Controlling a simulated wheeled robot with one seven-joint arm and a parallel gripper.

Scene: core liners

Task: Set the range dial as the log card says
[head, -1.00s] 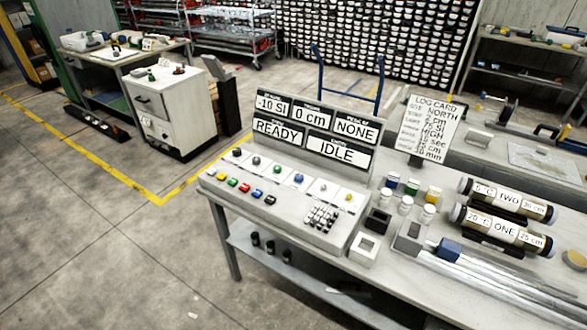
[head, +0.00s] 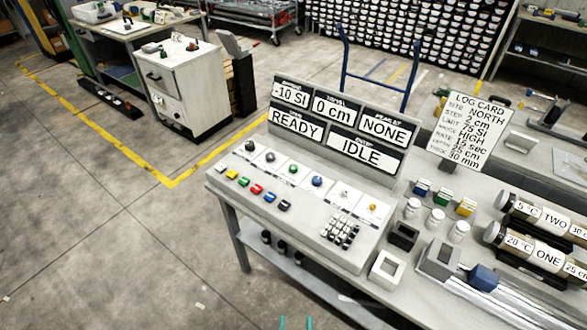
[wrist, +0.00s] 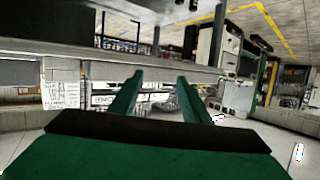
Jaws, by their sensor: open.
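The log card (head: 464,128) stands tilted at the back of the bench; its range line appears to read HIGH. The console (head: 290,203) carries a row of small knobs: black (head: 250,146), grey (head: 270,157), green (head: 293,169), blue (head: 317,181), a pale one (head: 344,194) and yellow (head: 372,207). Their labels are too small to read, so I cannot tell which is the range dial or where it points. My gripper (wrist: 160,76) is open and empty in the wrist view, with two green fingers apart. Its tips (head: 296,322) just show at the head view's bottom edge, away from the console.
The display panel (head: 337,127) behind the knobs reads -10 SI, 0 cm, NONE, READY and IDLE. Coloured buttons (head: 256,189) and a keypad (head: 340,231) lie nearer. Jars, blocks and core tubes (head: 545,257) crowd the bench's right. The floor left of the bench is clear.

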